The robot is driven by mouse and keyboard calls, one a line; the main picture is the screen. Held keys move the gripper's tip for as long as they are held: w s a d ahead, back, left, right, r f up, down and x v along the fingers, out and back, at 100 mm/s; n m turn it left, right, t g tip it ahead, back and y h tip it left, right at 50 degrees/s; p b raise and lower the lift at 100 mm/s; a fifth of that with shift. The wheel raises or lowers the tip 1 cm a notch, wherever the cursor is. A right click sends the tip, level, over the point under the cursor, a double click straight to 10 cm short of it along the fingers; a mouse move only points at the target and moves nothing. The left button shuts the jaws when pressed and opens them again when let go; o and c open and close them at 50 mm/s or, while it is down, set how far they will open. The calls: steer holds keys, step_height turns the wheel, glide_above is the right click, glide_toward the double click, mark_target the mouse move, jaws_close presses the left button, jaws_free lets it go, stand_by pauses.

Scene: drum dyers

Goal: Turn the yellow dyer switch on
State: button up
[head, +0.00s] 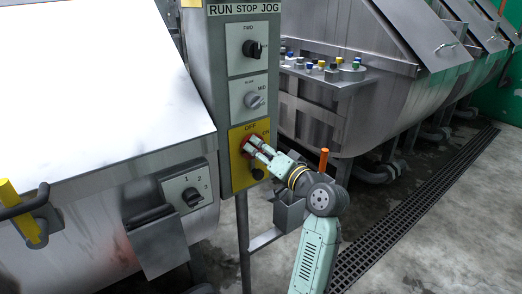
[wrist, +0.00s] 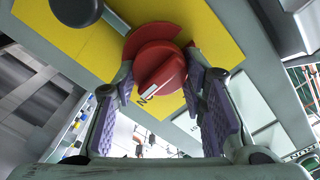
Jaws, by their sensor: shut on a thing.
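The yellow dyer switch panel (head: 238,167) is at the bottom of the grey control box, with OFF lettered at its top and ON at its upper right. Its red rotary knob (wrist: 158,62) fills the middle of the wrist view. A white mark on the knob points toward the ON lettering there. My gripper (head: 254,144) reaches the panel from the right. In the wrist view its purple-padded fingers (wrist: 163,80) stand either side of the knob, shut on it. In the head view my fingers partly hide the knob (head: 246,147).
A black knob (head: 258,173) sits low on the yellow panel, close under my fingers. RUN STOP JOG (head: 255,47) and grey speed (head: 254,100) selectors are above. Floor at right is clear beside a drain grate (head: 415,205).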

steer(key=o, duration=1.2)
steer(key=shift+c, duration=0.2)
steer(key=v, duration=1.2)
